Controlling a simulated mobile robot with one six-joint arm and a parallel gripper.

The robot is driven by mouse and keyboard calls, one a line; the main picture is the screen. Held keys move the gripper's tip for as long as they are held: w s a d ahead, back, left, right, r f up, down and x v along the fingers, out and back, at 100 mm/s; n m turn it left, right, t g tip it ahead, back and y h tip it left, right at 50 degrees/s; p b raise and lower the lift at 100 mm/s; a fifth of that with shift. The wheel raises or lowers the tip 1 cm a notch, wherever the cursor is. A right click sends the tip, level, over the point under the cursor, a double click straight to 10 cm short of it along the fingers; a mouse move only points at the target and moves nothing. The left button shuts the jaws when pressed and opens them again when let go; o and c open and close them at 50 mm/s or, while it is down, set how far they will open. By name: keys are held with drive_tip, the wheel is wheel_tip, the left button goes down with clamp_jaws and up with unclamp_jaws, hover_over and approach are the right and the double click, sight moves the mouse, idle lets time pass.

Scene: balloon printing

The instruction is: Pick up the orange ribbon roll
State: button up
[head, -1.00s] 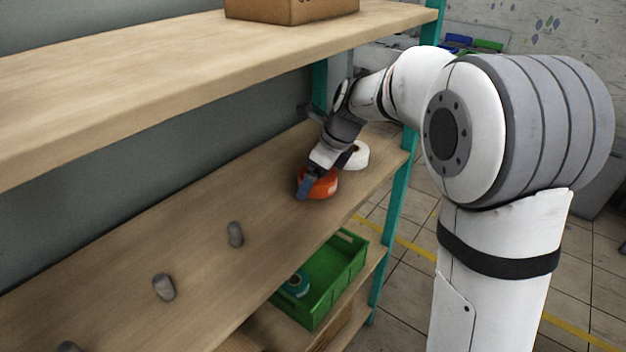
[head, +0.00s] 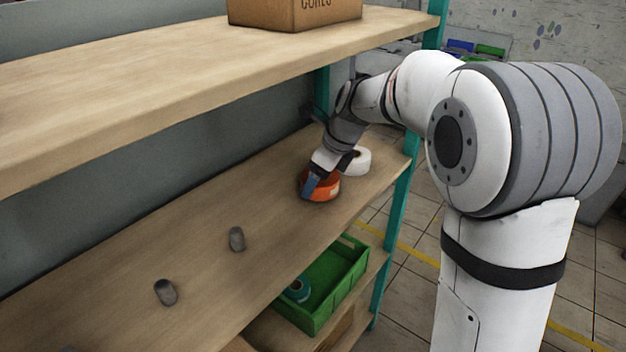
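The orange ribbon roll (head: 326,190) lies flat on the middle wooden shelf, near its right end. My gripper (head: 308,190) reaches down over the roll's left side and hides part of it. The fingers are at the roll, but I cannot tell whether they are closed on it. A white roll (head: 358,162) stands just behind and to the right of the orange one, partly hidden by my gripper.
Two grey pegs (head: 237,239) (head: 166,292) stand on the shelf to the left. A cardboard box (head: 295,12) is on the upper shelf (head: 120,90). A green crate (head: 345,262) holding a teal roll (head: 298,289) sits below. A teal post (head: 398,205) bounds the right end.

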drive_tip(key=v, duration=0.2)
drive_tip(key=shift+d+r, duration=0.1)
drive_tip(key=shift+r, duration=0.3)
drive_tip(key=s+d, duration=0.3)
drive_tip(key=d, duration=0.4)
drive_tip(key=s+d+b, duration=0.1)
drive_tip(key=s+d, duration=0.3)
drive_tip(key=d, duration=0.4)
drive_tip(key=shift+d, duration=0.3)
drive_tip(key=shift+s, duration=0.1)
